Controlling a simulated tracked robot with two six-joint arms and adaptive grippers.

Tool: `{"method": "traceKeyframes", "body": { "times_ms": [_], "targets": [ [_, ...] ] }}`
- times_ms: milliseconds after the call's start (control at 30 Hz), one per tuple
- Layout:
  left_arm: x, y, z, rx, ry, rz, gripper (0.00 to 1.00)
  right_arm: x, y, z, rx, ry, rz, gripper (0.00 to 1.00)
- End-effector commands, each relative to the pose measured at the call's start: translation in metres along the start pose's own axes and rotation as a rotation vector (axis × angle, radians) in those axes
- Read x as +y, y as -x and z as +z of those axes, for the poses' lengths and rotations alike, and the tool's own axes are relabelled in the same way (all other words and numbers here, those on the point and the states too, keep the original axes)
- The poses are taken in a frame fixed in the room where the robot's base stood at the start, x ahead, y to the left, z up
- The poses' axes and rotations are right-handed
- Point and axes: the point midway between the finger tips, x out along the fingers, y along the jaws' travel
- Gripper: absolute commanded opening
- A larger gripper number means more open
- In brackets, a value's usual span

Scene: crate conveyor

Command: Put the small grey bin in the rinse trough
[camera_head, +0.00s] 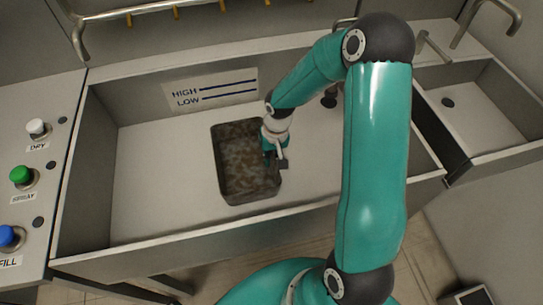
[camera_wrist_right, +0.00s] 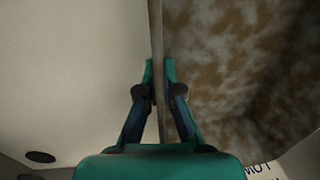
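The small grey bin (camera_head: 252,199), its inside stained brown, is within the walls of the rinse trough (camera_head: 160,175) in the head view. I cannot tell whether its base touches the trough floor. My right gripper (camera_head: 274,158) is at the bin's right wall. In the right wrist view, the fingers of my right gripper (camera_wrist_right: 160,72) close on both sides of the bin's thin wall (camera_wrist_right: 157,30), with the stained inside to the right. My left gripper is not in view.
White, green and blue buttons (camera_head: 20,174) sit on a panel at the left. A HIGH/LOW level plate (camera_head: 210,89) is on the trough's back wall. A second basin (camera_head: 475,110) with a tap stands at the right. Trough floor left of the bin is clear.

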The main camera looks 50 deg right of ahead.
Motion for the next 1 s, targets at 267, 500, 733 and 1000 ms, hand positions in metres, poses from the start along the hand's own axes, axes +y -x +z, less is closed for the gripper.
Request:
{"method": "traceKeyframes", "body": {
  "times_ms": [267,500,733,1000],
  "targets": [
    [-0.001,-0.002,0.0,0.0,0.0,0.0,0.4,0.0,-0.001,0.0,0.0,0.001,0.0,0.12],
    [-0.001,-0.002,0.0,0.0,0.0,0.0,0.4,0.0,-0.001,0.0,0.0,0.001,0.0,0.31],
    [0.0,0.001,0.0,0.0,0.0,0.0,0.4,-0.001,0.001,0.0,0.0,0.001,0.0,0.31],
    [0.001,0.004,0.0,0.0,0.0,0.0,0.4,-0.001,0.035,-0.001,0.006,0.001,-0.001,0.31]
  ]
}}
